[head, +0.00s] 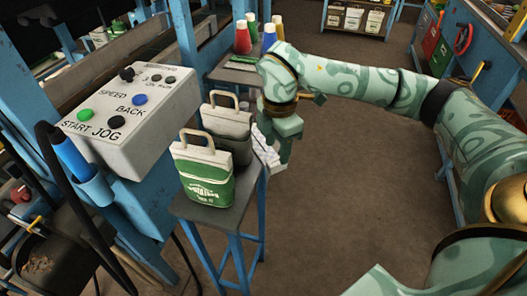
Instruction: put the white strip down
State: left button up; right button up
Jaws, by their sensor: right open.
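My right gripper (277,166) hangs down at the right edge of a narrow blue stand with a dark top (226,216). It is open. A white piece (262,146), which looks like the white strip, shows at the stand's edge between the rear sack and my right gripper. It is small and partly hidden, so I cannot tell whether it touches the fingers or lies on the stand. Two sewn sacks with handles stand upright on the stand: a green and white one (207,188) in front and a dark and white one (228,122) behind it. My left gripper is not in view.
A control box (125,115) with buttons sits left of the sacks. A dark bin (55,250) is at lower left. The floor (330,200) right of the stand is clear.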

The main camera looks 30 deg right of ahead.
aim_at(275, 162)
jog(key=f+b, duration=0.2)
jog(key=f, duration=0.3)
jog(key=shift+w, duration=0.2)
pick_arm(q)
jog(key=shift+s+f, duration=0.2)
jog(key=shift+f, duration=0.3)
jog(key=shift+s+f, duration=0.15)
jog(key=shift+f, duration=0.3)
pick_arm(e)
jog(key=shift+r, duration=0.15)
grip_shut()
jog(key=shift+r, duration=0.1)
pick_arm(q)
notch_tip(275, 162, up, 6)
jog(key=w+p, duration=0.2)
jog(key=p, duration=0.4)
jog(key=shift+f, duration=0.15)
pick_arm(e)
notch_tip(275, 162, up, 18)
